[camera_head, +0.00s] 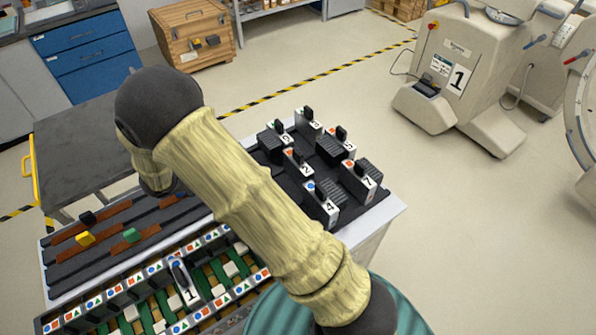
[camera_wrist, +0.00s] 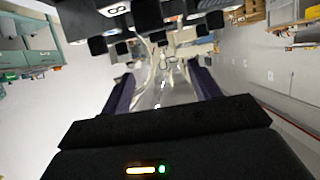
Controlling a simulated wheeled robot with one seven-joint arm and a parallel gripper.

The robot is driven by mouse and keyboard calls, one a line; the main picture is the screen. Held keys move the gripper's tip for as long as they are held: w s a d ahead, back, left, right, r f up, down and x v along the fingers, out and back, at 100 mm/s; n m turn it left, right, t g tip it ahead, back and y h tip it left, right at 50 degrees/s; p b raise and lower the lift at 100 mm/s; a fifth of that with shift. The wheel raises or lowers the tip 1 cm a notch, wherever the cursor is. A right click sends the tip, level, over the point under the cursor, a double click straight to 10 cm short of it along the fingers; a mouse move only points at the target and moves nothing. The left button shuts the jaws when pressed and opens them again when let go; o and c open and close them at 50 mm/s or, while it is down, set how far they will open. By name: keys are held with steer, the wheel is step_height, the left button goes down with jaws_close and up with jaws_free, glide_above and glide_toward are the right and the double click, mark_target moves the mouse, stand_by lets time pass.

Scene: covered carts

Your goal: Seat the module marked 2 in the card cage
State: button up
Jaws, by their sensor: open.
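The module marked 2 (camera_head: 305,169) stands upright in a dark tray (camera_head: 380,204) on the cart's right side, among several other numbered modules. It has a white face with an orange mark and a black handle. The card cage (camera_head: 60,318) is at lower left, with green-lined slots and rails of coloured symbols. A module marked 1 (camera_head: 192,295) stands in it. My arm crosses the head view and hides part of the cart between tray and cage. My gripper (camera_wrist: 162,88) shows in the wrist view, fingers apart with nothing between them. I cannot make it out in the head view.
Black, yellow (camera_head: 85,238) and green (camera_head: 131,236) blocks sit on brown strips behind the cage. A dark-topped cart (camera_head: 75,140) with a yellow handle stands at left. A wooden crate (camera_head: 195,32) and large machines (camera_head: 462,70) stand farther off, with open floor between.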

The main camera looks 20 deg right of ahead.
steer(key=p, duration=0.1)
glide_toward(296, 154)
steer(key=x, duration=0.3)
steer(key=shift+w+d+f, duration=0.15)
steer(key=shift+w, duration=0.1)
steer(key=p+x, duration=0.1)
steer(key=x, duration=0.4)
steer(key=shift+s+d+f+p, duration=0.1)
steer(key=shift+p, duration=0.25)
jaws_close()
